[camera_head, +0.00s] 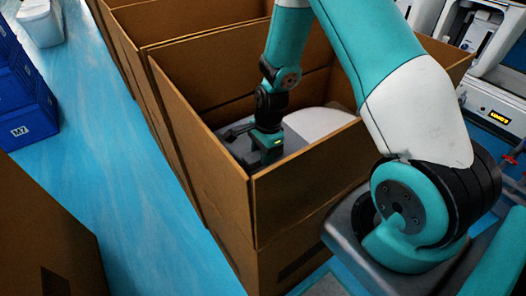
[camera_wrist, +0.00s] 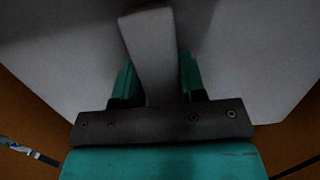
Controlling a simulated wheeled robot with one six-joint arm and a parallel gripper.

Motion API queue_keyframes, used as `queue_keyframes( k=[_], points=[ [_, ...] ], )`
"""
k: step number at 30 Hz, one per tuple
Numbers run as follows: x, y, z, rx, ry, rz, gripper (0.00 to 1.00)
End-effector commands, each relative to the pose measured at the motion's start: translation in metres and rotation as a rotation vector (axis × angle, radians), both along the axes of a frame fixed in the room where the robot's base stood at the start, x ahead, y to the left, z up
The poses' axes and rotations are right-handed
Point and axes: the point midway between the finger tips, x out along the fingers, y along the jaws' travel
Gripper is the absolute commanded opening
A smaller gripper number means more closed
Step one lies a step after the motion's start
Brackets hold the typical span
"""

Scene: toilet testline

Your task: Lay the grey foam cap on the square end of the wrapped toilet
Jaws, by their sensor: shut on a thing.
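The grey foam cap (camera_head: 238,143) is inside the open cardboard box, under my gripper. The white rounded part of the wrapped toilet (camera_head: 318,122) shows beside it to the right. My gripper (camera_head: 267,150) points down into the box and is shut on the cap. In the wrist view its two green fingers (camera_wrist: 157,78) are on either side of a raised grey rib of the foam cap (camera_wrist: 150,45). The toilet's square end is hidden, and I cannot tell whether the cap touches it.
The cardboard box (camera_head: 215,190) has tall walls close around the cap. More open boxes (camera_head: 180,22) stand behind it. Blue crates (camera_head: 25,95) are at the left, with clear blue floor (camera_head: 120,150) between. White machinery (camera_head: 490,100) stands at the right.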

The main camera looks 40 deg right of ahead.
Motion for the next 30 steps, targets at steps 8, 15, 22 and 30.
queue_keyframes(
  k=[8, 15, 22, 30],
  points=[
    [0.0, 0.0, 0.0, 0.0, -0.001, 0.0, 0.54],
    [0.0, 0.0, 0.0, 0.0, -0.001, 0.0, 0.68],
    [0.001, -0.002, 0.011, -0.001, -0.004, -0.001, 0.68],
    [0.002, -0.011, 0.071, -0.001, -0.007, 0.0, 0.68]
  ],
)
